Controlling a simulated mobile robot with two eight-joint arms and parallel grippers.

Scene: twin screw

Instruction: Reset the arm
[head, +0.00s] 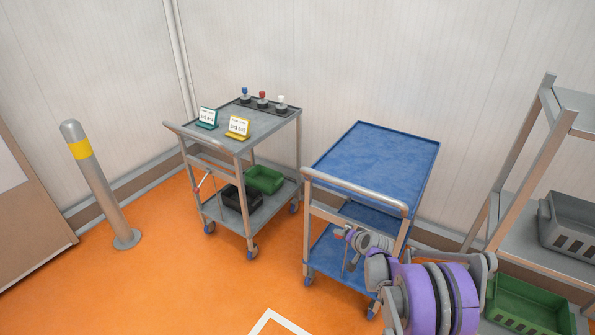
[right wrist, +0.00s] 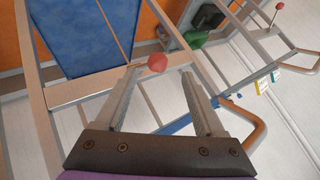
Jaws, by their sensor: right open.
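My right arm (head: 435,298), with purple and grey links, reaches in from the lower right of the head view, in front of the blue cart. My right gripper (right wrist: 158,73) is open, its two grey fingers apart in the right wrist view. A red knob (right wrist: 157,62) shows between the fingertips; I cannot tell whether it touches them or lies beyond. In the head view the gripper is small and partly hidden by my own links near the front of the blue cart. My left gripper is in no view.
The blue cart (head: 375,160) has an empty top. The grey cart (head: 262,122) carries two cards and several small knobbed pieces, with a green bin (head: 264,180) below. A grey post (head: 100,185) stands left. A rack (head: 530,150) stands right. Orange floor is free at front left.

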